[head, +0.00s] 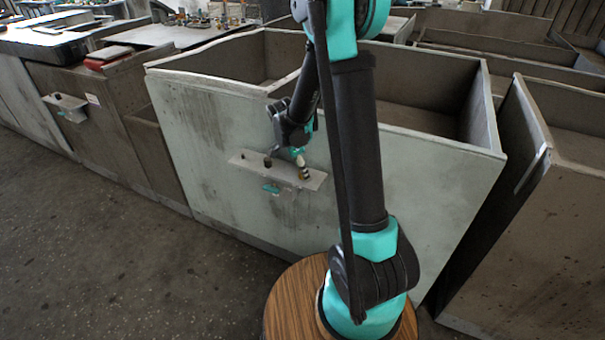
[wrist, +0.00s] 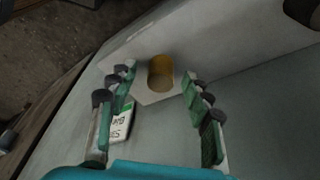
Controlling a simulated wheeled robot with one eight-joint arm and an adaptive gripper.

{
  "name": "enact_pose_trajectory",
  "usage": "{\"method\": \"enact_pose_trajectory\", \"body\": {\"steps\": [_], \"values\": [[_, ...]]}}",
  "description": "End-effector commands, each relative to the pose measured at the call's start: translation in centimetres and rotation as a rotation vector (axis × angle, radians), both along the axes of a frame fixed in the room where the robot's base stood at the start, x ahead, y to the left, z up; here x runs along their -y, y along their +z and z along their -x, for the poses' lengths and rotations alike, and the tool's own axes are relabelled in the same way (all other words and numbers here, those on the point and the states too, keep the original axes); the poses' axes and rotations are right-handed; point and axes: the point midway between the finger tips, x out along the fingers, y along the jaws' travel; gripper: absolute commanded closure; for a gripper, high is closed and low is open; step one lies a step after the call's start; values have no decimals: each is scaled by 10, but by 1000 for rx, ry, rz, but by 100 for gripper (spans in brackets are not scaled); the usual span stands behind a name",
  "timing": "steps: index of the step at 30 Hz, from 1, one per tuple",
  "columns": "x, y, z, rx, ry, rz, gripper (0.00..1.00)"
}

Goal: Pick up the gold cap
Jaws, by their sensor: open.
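The gold cap (wrist: 160,73) is a short yellow-brown cylinder standing on a small pale ledge (wrist: 112,57) in the wrist view. My gripper (wrist: 157,78) is open, with one green-padded finger to the left of the cap and one to the right. The cap shows between the fingertips, with a visible gap on both sides. In the head view my gripper (head: 300,162) is at the right part of the ledge on the pale bin front.
A dark knob (head: 267,161) stands on the ledge left of my gripper; a dark thing (wrist: 303,12) shows at the wrist view's upper right. A green and white label (wrist: 121,124) is below the ledge. Open grey bins (head: 240,62) stand behind and right. The floor at left is clear.

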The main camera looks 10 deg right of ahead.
Motion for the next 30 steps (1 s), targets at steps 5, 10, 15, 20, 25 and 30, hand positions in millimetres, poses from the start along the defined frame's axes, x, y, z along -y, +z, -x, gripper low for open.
{"method": "enact_pose_trajectory", "body": {"steps": [5,10,15,20,25,30], "values": [[0,-2,0,0,0,0,50],[0,-1,0,0,0,0,63],[0,-1,0,0,0,0,84],[0,-1,0,0,0,0,95],[0,-1,0,0,0,0,95],[0,5,0,0,0,0,95]]}}
